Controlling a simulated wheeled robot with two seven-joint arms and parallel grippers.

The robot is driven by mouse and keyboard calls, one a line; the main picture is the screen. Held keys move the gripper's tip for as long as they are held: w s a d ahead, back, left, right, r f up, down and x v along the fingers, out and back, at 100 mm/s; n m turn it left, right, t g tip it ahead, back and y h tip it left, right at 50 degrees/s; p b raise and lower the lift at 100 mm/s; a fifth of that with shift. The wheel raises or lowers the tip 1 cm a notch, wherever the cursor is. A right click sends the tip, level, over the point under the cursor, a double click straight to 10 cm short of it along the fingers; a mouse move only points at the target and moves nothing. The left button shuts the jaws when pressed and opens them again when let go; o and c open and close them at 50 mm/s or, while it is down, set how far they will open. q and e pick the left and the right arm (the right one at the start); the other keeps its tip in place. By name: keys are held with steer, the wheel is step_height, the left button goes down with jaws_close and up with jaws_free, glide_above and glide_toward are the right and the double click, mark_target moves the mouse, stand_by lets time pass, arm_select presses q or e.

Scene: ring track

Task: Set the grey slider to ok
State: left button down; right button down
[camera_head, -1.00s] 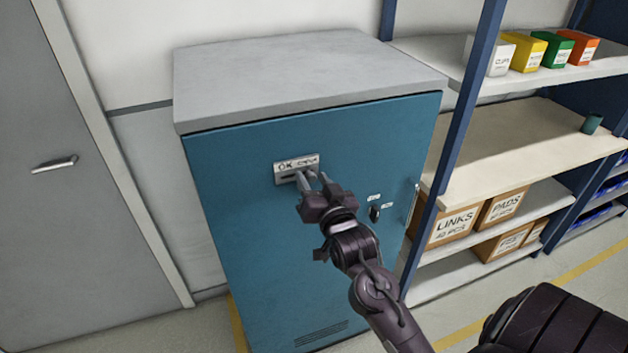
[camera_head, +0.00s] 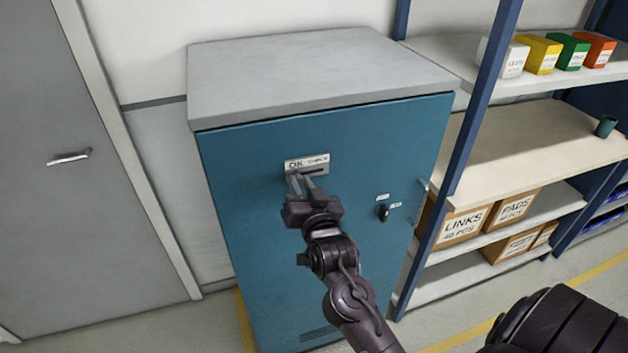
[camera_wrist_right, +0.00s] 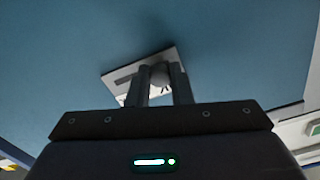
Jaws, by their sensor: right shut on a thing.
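The slider plate (camera_head: 322,160) is a small pale label plate on the blue cabinet's front, with OK on its left and CHECK on its right. My right gripper (camera_head: 302,183) reaches the plate's left part, below OK. The dark slot shows bare to the right of the fingers. In the right wrist view the grey slider knob (camera_wrist_right: 160,75) sits between the fingers of my right gripper (camera_wrist_right: 162,84), which is shut on it. The fingers hide the knob in the head view. My left gripper is not in view.
The blue cabinet (camera_head: 260,230) has a dark knob (camera_head: 383,213) with small labels and a handle at its right. A shelf rack (camera_head: 540,145) with labelled boxes stands close on the right. A grey door (camera_head: 60,220) is at the left. The cabinet's top is clear.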

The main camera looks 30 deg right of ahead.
steer(key=c, duration=1.7)
jaws_free()
steer(key=shift+a, duration=0.1)
steer(key=o, duration=0.4)
steer(key=shift+w+a, duration=0.1)
steer(key=shift+a, duration=0.1)
steer(key=shift+d, duration=0.15)
steer(key=b+v, duration=0.3)
steer(key=v, duration=0.5)
steer(key=shift+w, duration=0.1)
